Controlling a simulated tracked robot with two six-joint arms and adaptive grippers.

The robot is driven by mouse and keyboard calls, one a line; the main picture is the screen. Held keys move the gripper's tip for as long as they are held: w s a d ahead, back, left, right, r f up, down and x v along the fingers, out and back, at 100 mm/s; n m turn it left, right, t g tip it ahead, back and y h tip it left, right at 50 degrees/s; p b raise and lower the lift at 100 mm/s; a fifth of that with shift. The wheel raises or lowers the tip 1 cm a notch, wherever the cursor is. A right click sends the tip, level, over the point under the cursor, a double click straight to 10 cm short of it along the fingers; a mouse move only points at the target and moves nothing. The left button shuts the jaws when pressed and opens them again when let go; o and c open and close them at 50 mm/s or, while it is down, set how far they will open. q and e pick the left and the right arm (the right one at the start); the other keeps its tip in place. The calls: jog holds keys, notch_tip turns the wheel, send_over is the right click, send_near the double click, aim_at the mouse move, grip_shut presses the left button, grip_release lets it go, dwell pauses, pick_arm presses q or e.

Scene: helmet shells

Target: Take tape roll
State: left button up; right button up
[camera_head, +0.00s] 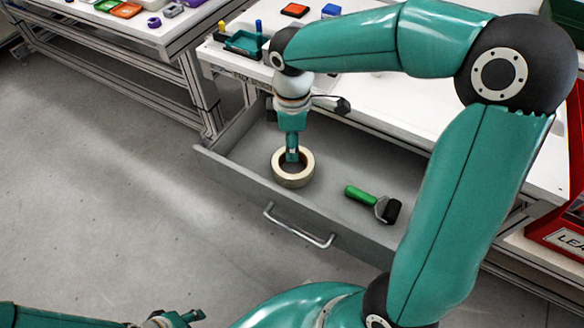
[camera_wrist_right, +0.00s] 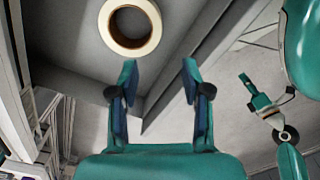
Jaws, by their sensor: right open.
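The tape roll (camera_head: 292,181) is a cream ring lying flat in the open grey drawer (camera_head: 345,155), near its front wall. My right gripper (camera_head: 292,157) points down and overlaps the roll's opening in the head view. In the right wrist view my right gripper (camera_wrist_right: 158,68) is open with nothing between its fingers. There the tape roll (camera_wrist_right: 130,49) lies beyond the fingertips, not between them, and its top edge is close to the picture's edge. My left gripper (camera_head: 180,318) is low at the bottom of the head view, partly cut off; its jaws are unclear.
A green-handled roller (camera_head: 362,196) with a black head lies in the drawer, right of the tape roll. The drawer has a metal handle (camera_head: 300,228) on its front. The white worktop (camera_head: 370,95) behind holds a blue tape dispenser or similar small item (camera_head: 331,10) and a teal tray (camera_head: 243,43).

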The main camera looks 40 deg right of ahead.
aim_at(293, 176)
notch_tip(293, 176, down, 10)
jog(key=shift+d+f+b, duration=0.1)
jog(key=shift+f+b, duration=0.1)
jog(key=shift+b, duration=0.8)
jog(key=shift+w+d+f+b, duration=0.1)
jog(key=shift+f+b, duration=0.2)
jog(key=shift+f, duration=1.05)
jog(key=shift+w+d+f+b, duration=0.1)
jog(key=shift+f+b, duration=0.2)
jog(key=shift+f, duration=1.05)
grip_shut()
